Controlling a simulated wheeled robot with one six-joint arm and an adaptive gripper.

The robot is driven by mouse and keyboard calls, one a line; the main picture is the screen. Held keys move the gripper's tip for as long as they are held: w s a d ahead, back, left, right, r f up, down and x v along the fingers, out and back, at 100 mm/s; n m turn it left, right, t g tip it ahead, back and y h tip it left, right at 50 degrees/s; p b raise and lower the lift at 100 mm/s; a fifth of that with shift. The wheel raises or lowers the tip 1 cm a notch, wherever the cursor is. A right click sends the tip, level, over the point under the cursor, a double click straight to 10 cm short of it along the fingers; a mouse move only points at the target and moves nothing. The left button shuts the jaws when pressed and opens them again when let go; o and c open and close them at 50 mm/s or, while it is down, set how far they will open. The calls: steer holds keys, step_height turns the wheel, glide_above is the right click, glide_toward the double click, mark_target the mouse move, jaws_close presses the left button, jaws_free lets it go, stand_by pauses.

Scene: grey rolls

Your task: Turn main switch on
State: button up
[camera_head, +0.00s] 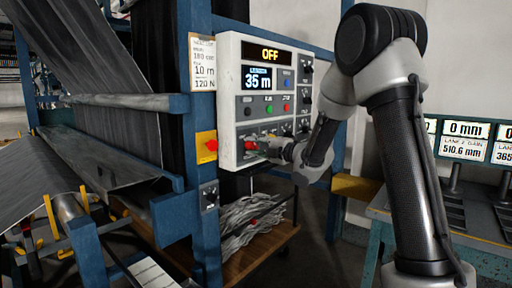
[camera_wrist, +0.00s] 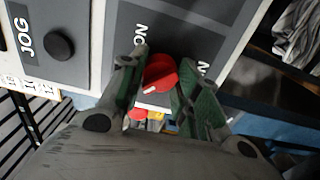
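The main switch is a red rotary knob (camera_wrist: 160,74) with a white mark, low on the grey control panel (camera_head: 233,105). "ON" lettering shows near it in the wrist view. The panel's top display (camera_head: 270,54) reads OFF. My gripper (camera_head: 262,146) is at the lower part of the panel, partly covering the knob in the head view. In the wrist view its two green-padded fingers (camera_wrist: 164,70) stand either side of the knob, very close to it. I cannot tell whether both fingers press on it.
A black JOG button (camera_wrist: 58,46) is left of the knob in the wrist view. A red knob on a yellow plate (camera_head: 207,147) is left of the panel. Blue frame posts (camera_head: 203,240) and a wooden shelf (camera_head: 262,255) with grey scraps are below. Other displays (camera_head: 466,138) stand at right.

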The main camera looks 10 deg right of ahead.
steer(key=shift+m, duration=0.4)
steer(key=m, duration=0.8)
steer(key=shift+m, duration=0.3)
steer(key=m, duration=0.4)
steer(key=shift+f, duration=0.1)
steer(key=m, duration=0.4)
steer(key=shift+m, duration=0.4)
steer(key=o, duration=1.1)
steer(key=shift+c, duration=0.2)
